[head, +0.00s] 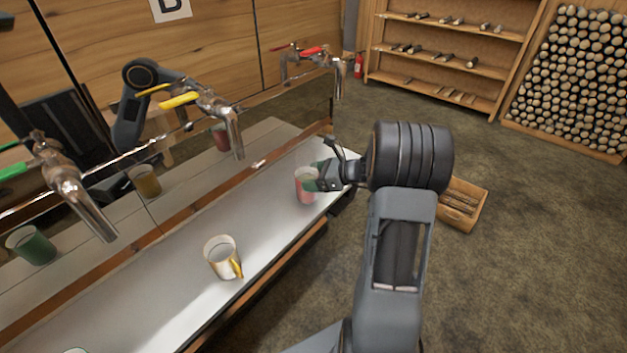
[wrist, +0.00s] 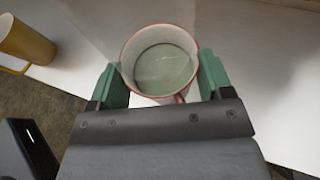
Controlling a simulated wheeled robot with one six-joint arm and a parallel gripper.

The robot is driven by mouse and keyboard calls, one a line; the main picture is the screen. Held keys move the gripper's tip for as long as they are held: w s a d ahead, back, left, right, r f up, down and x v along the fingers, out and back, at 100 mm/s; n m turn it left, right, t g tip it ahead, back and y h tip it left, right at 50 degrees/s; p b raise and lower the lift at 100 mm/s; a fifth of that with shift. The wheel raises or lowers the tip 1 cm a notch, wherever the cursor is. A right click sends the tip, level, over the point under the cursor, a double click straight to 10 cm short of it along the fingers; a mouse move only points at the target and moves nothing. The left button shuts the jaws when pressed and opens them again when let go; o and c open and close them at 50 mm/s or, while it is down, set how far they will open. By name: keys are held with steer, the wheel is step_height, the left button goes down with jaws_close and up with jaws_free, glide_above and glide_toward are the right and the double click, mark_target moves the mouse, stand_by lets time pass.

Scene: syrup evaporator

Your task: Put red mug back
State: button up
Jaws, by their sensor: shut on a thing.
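The red mug (head: 305,187) is at the far right part of the pale counter, near its front edge. My gripper (head: 319,178) is shut on it from the right side. In the wrist view the red-rimmed mug (wrist: 181,98) is upright between the two green fingers of my gripper (wrist: 161,80), and its inside looks pale grey-green. I cannot tell whether its base touches the counter (head: 262,215).
Taps with green (head: 75,195), yellow (head: 222,115) and red (head: 320,60) handles line the back. A wooden crate (head: 462,205) is on the floor.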

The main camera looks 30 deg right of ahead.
steer(key=shift+f, duration=0.6)
steer(key=shift+f, duration=0.15)
steer(key=o, duration=1.2)
steer(key=shift+o, duration=0.2)
